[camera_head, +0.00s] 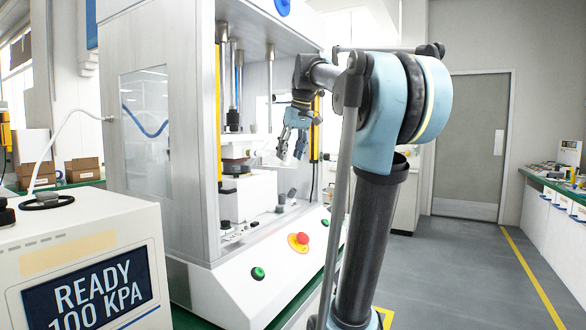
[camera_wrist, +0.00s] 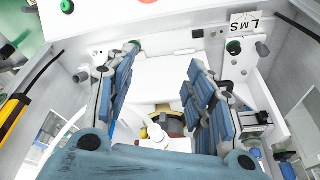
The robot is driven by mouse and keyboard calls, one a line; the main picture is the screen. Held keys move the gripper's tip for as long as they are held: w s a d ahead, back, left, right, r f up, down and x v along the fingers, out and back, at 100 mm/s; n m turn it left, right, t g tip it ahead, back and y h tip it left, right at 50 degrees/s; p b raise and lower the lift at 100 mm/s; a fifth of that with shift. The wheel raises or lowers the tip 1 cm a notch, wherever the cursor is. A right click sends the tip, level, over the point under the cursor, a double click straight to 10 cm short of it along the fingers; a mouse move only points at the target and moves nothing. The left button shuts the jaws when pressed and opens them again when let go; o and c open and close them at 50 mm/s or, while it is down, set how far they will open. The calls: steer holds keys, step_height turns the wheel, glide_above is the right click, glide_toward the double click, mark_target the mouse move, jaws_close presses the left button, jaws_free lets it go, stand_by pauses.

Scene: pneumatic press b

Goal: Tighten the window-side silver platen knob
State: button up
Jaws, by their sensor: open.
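My gripper (camera_head: 291,150) is open and empty in the head view, in the press opening near its right side. It hangs above and to the right of the white platen block (camera_head: 248,195). In the wrist view the two blue-padded fingers of my gripper (camera_wrist: 163,85) stand wide apart, with a white surface between them. Small grey knobs show low in the press: one at the front left (camera_head: 225,225) and one at the right (camera_head: 281,204). In the wrist view a grey knob (camera_wrist: 262,48) is beyond the right finger, apart from it. I cannot tell which knob is the window-side one.
The press frame (camera_head: 158,130) and its pillars surround the gripper. A red button (camera_head: 298,241) and green buttons (camera_head: 257,273) sit on the sloped front. A READY 100 KPA unit (camera_head: 85,265) stands at the left. The floor to the right is clear.

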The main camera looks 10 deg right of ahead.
steer(key=shift+m, duration=0.3)
steer(key=shift+s+d+f, duration=0.15)
steer(key=shift+s+f, duration=0.65)
steer(key=shift+f, duration=0.3)
steer(key=shift+s+d+f, duration=0.15)
steer(key=shift+s+f, duration=0.65)
steer(key=shift+f, duration=0.3)
steer(key=n+t+y, duration=0.5)
steer(key=n+y, duration=0.1)
steer(key=y, duration=0.3)
glide_toward(254, 129)
steer(key=x, duration=0.3)
steer(key=w+r+x, duration=0.1)
steer(key=x, duration=0.5)
steer(key=shift+w+d+r, duration=0.2)
steer(key=shift+w, duration=0.05)
steer(key=c, duration=1.1)
